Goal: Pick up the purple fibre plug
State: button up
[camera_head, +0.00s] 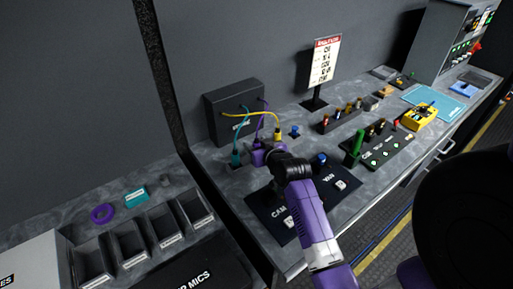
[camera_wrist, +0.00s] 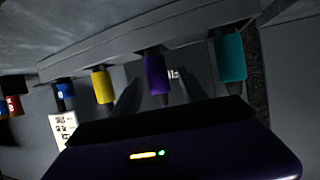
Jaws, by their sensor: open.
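The purple fibre plug (camera_wrist: 157,75) shows in the wrist view between my gripper's two dark fingers. My gripper (camera_wrist: 157,93) is open, with one finger on each side of the plug and a visible gap on both sides. In the head view my gripper (camera_head: 260,153) is at the front of the dark box, beside the teal plug (camera_head: 236,158) and the yellow plug (camera_head: 277,135). There a purple cable (camera_head: 262,112) runs down from the box toward my gripper, which hides most of the purple plug.
The dark cable box (camera_head: 228,104) stands against the wall. A blue plug (camera_head: 295,131) is to the right. In the wrist view the yellow plug (camera_wrist: 103,86) and teal plug (camera_wrist: 231,58) flank the purple one. A black labelled panel (camera_head: 270,211) lies in front.

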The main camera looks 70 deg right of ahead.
grip_shut()
jog(key=shift+r, duration=0.1)
dwell(0.3)
